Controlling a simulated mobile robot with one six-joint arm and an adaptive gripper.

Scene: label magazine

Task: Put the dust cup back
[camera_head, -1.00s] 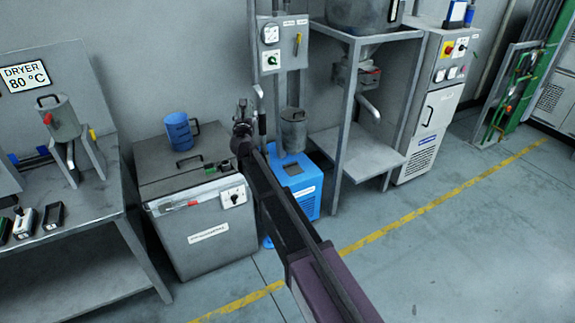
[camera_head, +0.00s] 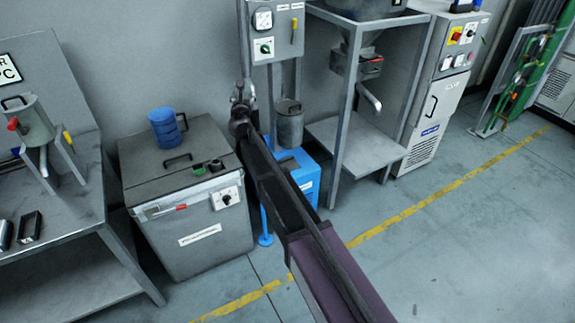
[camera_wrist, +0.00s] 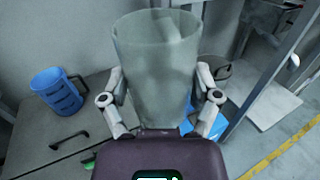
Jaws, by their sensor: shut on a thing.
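The dust cup (camera_wrist: 156,65), a clear greenish-grey tapered cup, fills the middle of the wrist view. It looks roughly upright. My gripper (camera_wrist: 160,88) is shut on it, with one finger on each side. In the head view my gripper (camera_head: 241,108) is in front of the wall, between the grey chest and the grey column. The cup cannot be made out there behind my arm. The place where it fits cannot be told from these frames.
A blue jug (camera_head: 165,128) stands on the grey chest (camera_head: 190,245), left of my gripper. A grey lidded pot (camera_head: 289,127) is by the column, above a blue unit (camera_head: 300,170). A metal frame stand (camera_head: 340,140) is farther right. The floor in front is clear.

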